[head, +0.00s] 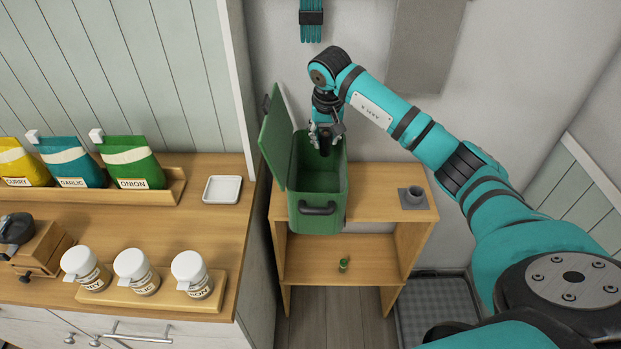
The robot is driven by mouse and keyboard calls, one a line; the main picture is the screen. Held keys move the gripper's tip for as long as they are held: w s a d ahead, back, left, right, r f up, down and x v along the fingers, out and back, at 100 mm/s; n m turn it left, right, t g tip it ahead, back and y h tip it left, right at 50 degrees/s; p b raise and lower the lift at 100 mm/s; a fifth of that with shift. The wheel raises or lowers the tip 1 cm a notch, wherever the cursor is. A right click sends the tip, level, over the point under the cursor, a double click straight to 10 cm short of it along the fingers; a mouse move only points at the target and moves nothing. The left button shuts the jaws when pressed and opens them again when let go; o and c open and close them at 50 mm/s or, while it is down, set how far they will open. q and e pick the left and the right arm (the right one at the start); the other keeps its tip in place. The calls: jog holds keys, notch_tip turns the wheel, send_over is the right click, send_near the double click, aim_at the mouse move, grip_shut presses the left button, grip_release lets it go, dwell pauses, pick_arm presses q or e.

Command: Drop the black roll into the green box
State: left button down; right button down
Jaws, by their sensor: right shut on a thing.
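The green box (317,188) stands on the left part of a small wooden shelf unit, with its lid (275,140) swung open to the left. My right gripper (325,139) points down over the box's opening. It is shut on the black roll (325,146), which hangs upright at the mouth of the box. I cannot tell how far the roll's lower end is below the rim. My left gripper is not in view.
A small green item (344,265) is on the lower shelf. At left, a counter holds bags, several white-lidded jars and a white dish (222,190). A grey tray (432,300) lies on the floor.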

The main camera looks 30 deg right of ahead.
aim_at(326, 146)
jog(key=shift+f+b, duration=0.85)
jog(key=shift+f, duration=0.95)
jog(key=c, duration=0.9)
grip_release()
jog(key=shift+c, duration=0.2)
jog(key=shift+r, duration=0.1)
jog(key=v, duration=1.1)
jog(key=shift+r, duration=0.4)
